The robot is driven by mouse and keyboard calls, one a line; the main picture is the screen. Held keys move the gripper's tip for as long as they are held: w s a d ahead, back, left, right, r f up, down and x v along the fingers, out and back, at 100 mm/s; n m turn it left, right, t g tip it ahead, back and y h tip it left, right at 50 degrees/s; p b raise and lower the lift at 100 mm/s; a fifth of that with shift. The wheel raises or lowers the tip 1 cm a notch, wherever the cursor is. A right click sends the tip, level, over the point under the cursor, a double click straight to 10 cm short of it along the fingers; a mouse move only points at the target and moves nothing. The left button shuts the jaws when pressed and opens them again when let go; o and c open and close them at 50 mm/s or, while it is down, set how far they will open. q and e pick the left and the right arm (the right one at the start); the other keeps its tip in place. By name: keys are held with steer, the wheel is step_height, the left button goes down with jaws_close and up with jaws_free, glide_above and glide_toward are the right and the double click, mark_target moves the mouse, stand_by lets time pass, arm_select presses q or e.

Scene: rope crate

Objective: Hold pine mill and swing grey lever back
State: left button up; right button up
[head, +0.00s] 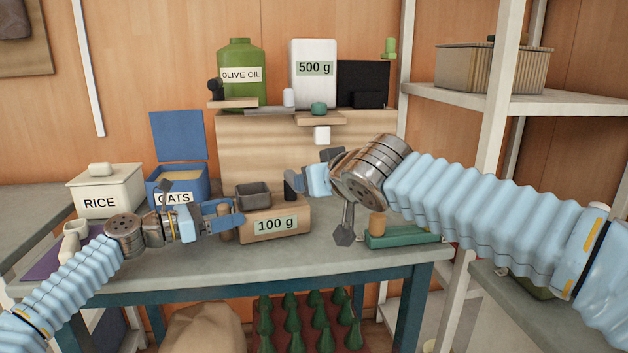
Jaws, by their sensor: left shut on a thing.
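The pine mill (254,233) appears to be the pale wooden box labelled "100 g", standing upright on the table with a grey open hopper (253,188) on top. My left gripper (227,214) is at its left side, shut on it; a short brown post shows between and below the fingers. A dark upright piece (289,184) just right of the hopper may be the grey lever's end. My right gripper (300,182) is beside this piece, above the mill's right side. Whether its jaws are shut or touching the piece is hidden.
A rice box (104,193) and a blue oats box (190,186) stand at the left. A green base (405,238) with a brown knob is at the right. Behind, a wooden stand (262,139) carries an olive oil jug (241,59) and a white 500 g canister (314,87).

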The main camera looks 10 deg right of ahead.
arm_select(q)
steer(key=shift+f, duration=0.15)
steer(key=o, duration=1.5)
steer(key=v, duration=1.1)
steer(key=shift+a, duration=0.15)
steer(key=shift+s+a, duration=0.2)
steer(key=shift+a, duration=0.1)
